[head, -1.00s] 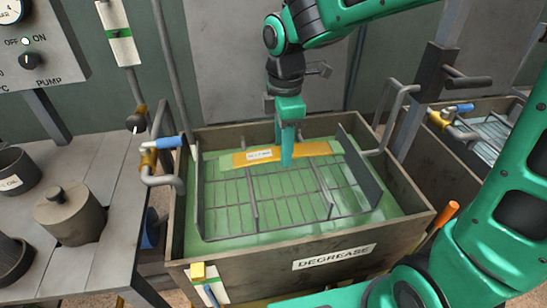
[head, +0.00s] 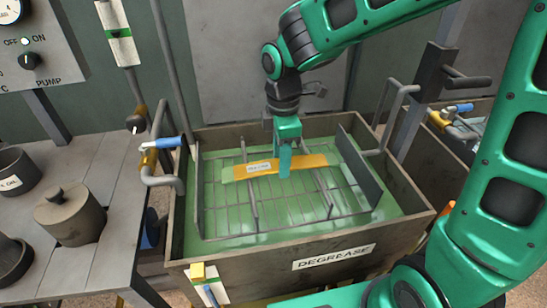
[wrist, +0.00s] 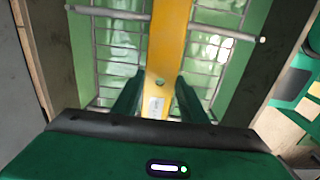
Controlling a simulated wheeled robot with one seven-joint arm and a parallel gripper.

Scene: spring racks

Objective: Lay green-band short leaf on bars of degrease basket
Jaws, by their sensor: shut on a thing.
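A yellow-orange flat leaf (head: 255,168) with a small white label lies crosswise over the back part of the degrease basket (head: 336,203). The basket's wire bars are below the leaf, over green liquid. I cannot tell whether the leaf touches the bars.
The basket sits in a brown tank marked DEGREASE (head: 334,257), with upright plates at the basket's left and right. A blue-handled tap (head: 166,143) is at the tank's left. A grey bench (head: 105,180) with dark pots stands further left. The front bars are clear.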

